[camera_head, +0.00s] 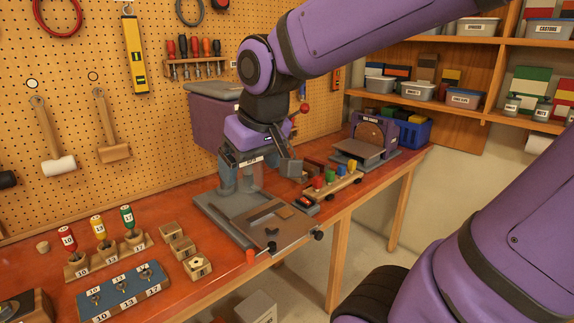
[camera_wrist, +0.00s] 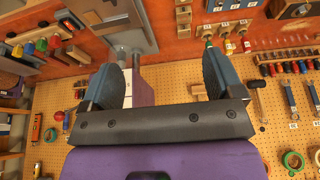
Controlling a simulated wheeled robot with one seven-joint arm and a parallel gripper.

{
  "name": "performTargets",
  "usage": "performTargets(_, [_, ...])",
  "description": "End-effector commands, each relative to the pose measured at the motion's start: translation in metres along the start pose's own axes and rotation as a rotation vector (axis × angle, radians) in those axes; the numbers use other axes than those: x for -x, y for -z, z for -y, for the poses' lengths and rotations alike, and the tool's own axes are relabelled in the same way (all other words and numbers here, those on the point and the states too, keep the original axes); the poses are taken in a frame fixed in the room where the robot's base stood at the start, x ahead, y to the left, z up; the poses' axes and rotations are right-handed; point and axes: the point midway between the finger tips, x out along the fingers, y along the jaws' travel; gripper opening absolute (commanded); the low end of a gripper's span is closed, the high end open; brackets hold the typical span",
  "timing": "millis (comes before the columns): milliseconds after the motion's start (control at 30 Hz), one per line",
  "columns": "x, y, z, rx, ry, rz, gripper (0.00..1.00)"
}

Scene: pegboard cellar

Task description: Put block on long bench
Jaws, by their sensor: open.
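The long bench (camera_head: 215,290) is a red-brown worktop along the pegboard wall. I cannot tell which block is meant. The blocks also show at the top of the wrist view (camera_wrist: 183,18). My gripper (camera_head: 258,175) hangs above the bench near the machine base, right of and beyond the blocks. In the wrist view my gripper (camera_wrist: 160,48) has its two dark fingers wide apart, with nothing held between them.
A grey machine base (camera_head: 275,227) lies below my gripper. A rack of coloured pegs (camera_head: 335,185) and a purple sander (camera_head: 370,135) stand at right.

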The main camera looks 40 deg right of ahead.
Motion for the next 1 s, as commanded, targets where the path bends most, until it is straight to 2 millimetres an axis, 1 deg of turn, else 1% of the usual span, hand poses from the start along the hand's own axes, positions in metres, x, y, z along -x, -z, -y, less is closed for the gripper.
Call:
performTargets(33, [0.012, -0.012, -0.002, -0.001, 0.002, -0.023, 0.87])
performTargets(100, [0.024, -0.026, -0.005, -0.001, 0.005, -0.04, 0.87])
performTargets(200, [0.037, -0.045, -0.007, 0.0, 0.009, -0.061, 0.87])
performTargets(300, [0.045, -0.058, -0.009, 0.002, 0.012, -0.076, 0.87])
performTargets(400, [0.048, -0.066, -0.01, 0.003, 0.014, -0.083, 0.87])
performTargets(533, [0.05, -0.069, -0.01, 0.004, 0.015, -0.086, 0.87])
performTargets(1000, [0.05, -0.069, -0.01, 0.004, 0.015, -0.085, 0.87])
